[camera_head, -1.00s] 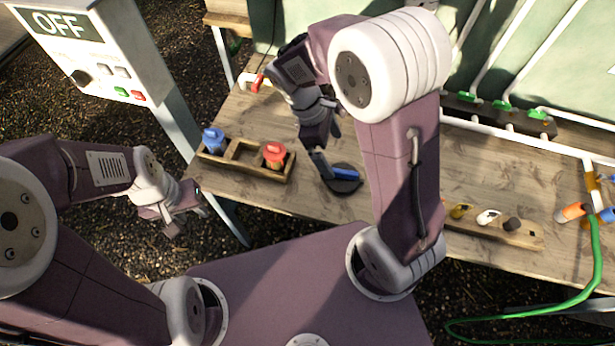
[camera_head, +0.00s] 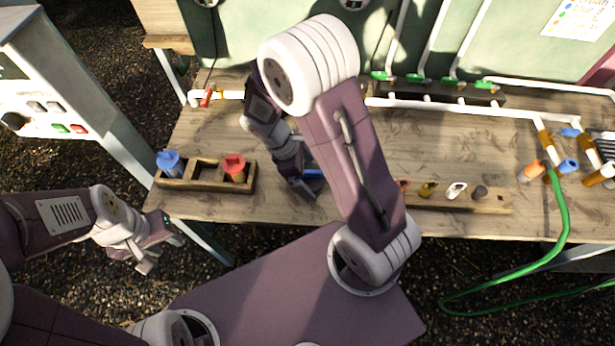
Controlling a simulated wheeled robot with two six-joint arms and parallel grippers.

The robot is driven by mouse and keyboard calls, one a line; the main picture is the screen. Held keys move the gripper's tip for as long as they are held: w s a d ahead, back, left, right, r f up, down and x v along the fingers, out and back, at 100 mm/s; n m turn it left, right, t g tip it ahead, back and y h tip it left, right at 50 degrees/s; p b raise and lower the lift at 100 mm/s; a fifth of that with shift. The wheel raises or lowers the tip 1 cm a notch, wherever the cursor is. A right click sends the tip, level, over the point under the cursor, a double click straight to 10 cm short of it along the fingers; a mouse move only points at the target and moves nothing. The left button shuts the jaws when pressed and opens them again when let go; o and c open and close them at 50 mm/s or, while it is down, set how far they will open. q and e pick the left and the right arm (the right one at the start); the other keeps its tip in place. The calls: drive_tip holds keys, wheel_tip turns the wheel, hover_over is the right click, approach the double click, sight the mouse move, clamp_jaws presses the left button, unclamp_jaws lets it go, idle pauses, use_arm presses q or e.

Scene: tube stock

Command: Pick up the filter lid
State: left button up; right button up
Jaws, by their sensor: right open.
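The filter lid appears to be the dark round piece with a blue bar (camera_head: 313,174) on the table, left of centre. My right gripper (camera_head: 306,188) is open and right at it, fingers pointing down. The gripper and my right arm hide most of the lid, so I cannot tell whether the fingers touch it. My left gripper (camera_head: 160,252) looks open and empty, off the table's front-left edge.
A wooden tray (camera_head: 207,187) left of the lid holds a blue-capped piece (camera_head: 170,163) and a red-capped piece (camera_head: 234,167). Right of my arm is a wooden strip (camera_head: 490,203) with several small fittings. White pipes (camera_head: 450,107) run along the back. A green hose (camera_head: 562,215) hangs at right.

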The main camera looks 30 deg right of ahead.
sight(308, 171)
drive_tip(key=shift+s, duration=0.1)
drive_tip(key=c, duration=1.3)
drive_tip(key=shift+o, duration=0.2)
wheel_tip(308, 171, up, 10)
drive_tip(key=shift+r+p, duration=0.1)
drive_tip(key=shift+p, duration=0.7)
